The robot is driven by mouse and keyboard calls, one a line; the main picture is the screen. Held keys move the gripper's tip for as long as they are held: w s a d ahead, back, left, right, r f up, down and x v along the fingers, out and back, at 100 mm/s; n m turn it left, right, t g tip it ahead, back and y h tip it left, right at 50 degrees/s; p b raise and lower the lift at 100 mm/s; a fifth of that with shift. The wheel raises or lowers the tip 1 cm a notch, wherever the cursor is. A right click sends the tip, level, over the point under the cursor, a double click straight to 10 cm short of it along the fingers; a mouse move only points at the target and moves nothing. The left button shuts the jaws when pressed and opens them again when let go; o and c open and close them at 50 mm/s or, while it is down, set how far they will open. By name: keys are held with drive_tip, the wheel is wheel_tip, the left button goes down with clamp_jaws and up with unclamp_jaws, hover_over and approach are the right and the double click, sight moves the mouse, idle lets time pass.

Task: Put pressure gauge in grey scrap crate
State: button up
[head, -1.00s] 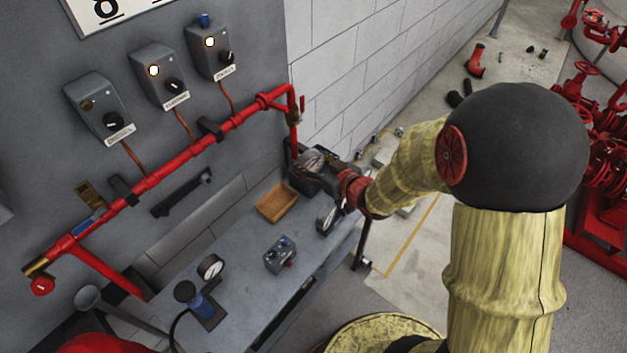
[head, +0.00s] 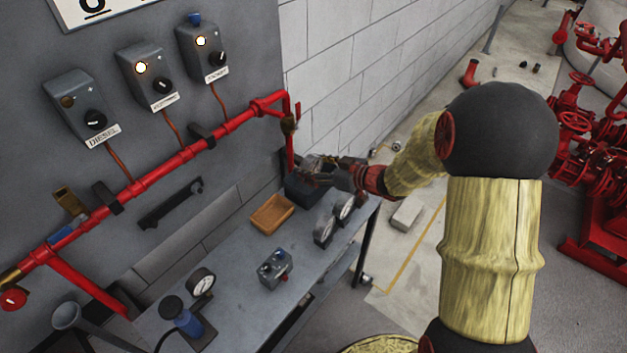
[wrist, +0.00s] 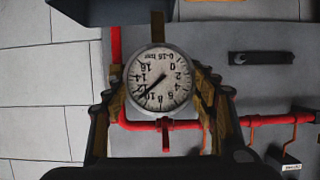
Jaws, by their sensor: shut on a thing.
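A round white-faced pressure gauge (wrist: 158,83) with a brass stem sits between the two fingers of my gripper (wrist: 160,92) in the wrist view. Its dial numbers appear upside down. My gripper (head: 322,170) is shut on it. In the head view the gripper is beside the red pipe's lower end, and the held gauge is hard to make out. A dark grey crate (head: 301,191) stands at the bench's far end, just below the gripper and partly hidden. A dark grey box-like edge, probably this crate, shows at the top of the wrist view (wrist: 115,10), near the stem's end.
Red pipe (head: 183,155) runs along the grey panel close to my gripper.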

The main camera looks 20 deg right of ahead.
sight(313, 168)
drive_tip(key=w+f, duration=0.1)
drive_tip(key=f, duration=0.1)
drive_tip(key=w+d+f+b, duration=0.1)
drive_tip(key=w+f, duration=0.1)
drive_tip(key=f+b, duration=0.2)
drive_tip(key=f, duration=0.1)
drive_tip(key=shift+w+d+f+b, duration=0.15)
drive_tip(key=shift+w+b, duration=0.05)
drive_tip(key=shift+b, duration=0.1)
drive_tip(key=shift+f, duration=0.45)
drive_tip(key=shift+f, duration=0.2)
drive_tip(key=o, duration=1.3)
